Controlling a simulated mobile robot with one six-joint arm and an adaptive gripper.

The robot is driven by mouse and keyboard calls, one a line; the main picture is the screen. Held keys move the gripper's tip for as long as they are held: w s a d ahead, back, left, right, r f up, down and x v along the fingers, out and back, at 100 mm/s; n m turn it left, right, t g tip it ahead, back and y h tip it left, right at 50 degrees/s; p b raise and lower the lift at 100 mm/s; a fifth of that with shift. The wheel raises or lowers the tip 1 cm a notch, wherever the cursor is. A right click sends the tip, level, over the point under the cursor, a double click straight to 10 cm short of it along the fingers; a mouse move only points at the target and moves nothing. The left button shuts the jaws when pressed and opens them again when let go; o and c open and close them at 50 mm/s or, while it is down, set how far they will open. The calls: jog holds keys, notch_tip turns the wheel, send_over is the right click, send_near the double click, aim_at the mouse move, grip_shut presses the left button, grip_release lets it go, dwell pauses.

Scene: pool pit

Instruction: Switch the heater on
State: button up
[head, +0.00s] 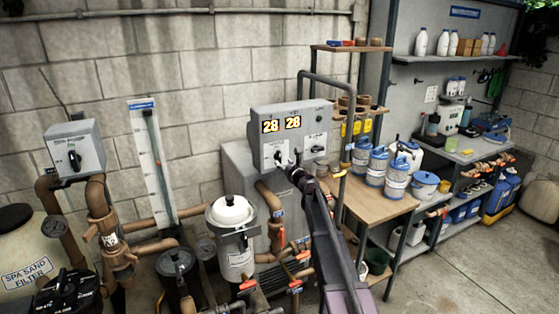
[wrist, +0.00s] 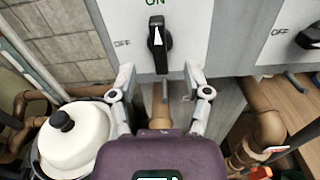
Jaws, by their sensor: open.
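The grey heater box (head: 292,115) shows two yellow 28 readouts and carries two black rotary knobs on white plates. In the wrist view the nearer knob (wrist: 159,45) stands upright, its white pointer toward the ON label (wrist: 155,2) above; the OFF label (wrist: 122,43) is at its left. The second knob (head: 317,148) is further right; in the wrist view it is cut by the edge, beside another OFF label. My gripper (wrist: 160,78) is open and empty, its fingers spread just below the nearer knob and apart from it. In the head view my gripper (head: 289,168) partly covers the plate.
A white-lidded canister (head: 231,212) and brown pipes (head: 271,205) stand close below and left of the box. A grey pipe frame (head: 348,110) rises at its right. A wooden bench (head: 375,205) with tubs is further right, with open floor in front.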

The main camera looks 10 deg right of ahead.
jog(key=shift+v, duration=2.15)
